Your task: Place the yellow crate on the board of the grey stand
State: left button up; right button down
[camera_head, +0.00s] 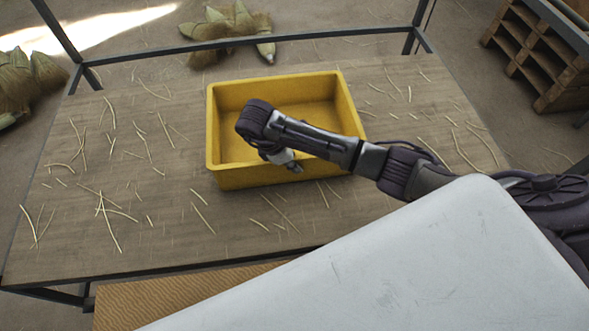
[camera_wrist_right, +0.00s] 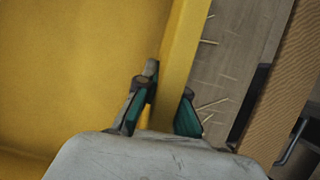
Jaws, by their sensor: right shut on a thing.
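The yellow crate (camera_head: 225,125) is an open, empty-looking box resting on the wooden board (camera_head: 90,215) of the grey stand (camera_head: 250,42), near the middle of the board in the head view. My right arm reaches in from the right across the crate. My right gripper (camera_head: 290,165) is at the crate's near wall. In the right wrist view my right gripper (camera_wrist_right: 168,108) has one finger inside the crate and one outside, shut on the wall of the crate (camera_wrist_right: 185,62). My left gripper is not in view.
Thin straw pieces (camera_head: 110,215) lie scattered over the board. Straw bundles (camera_head: 228,22) lie on the floor behind the stand and at the left. Wooden pallets (camera_head: 535,50) are stacked at the upper right. A light grey surface (camera_head: 420,270) fills the lower right.

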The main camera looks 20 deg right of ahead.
jog(key=shift+w+f, duration=0.15)
jog(key=shift+f, duration=0.5)
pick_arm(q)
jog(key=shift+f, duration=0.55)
pick_arm(e)
jog(key=shift+r, duration=0.1)
jog(key=c, duration=1.7)
grip_release()
jog(key=o, duration=0.4)
jog(key=shift+a+r, duration=0.1)
jog(key=shift+r, duration=0.1)
jog(key=p+v, duration=0.4)
jog(key=v, duration=0.6)
jog(key=shift+a+r+p, duration=0.1)
jog(key=shift+r+p, duration=0.2)
jog(key=shift+r, duration=0.05)
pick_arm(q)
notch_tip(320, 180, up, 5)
pick_arm(e)
jog(key=shift+a+r, duration=0.2)
jog(key=shift+r, duration=0.15)
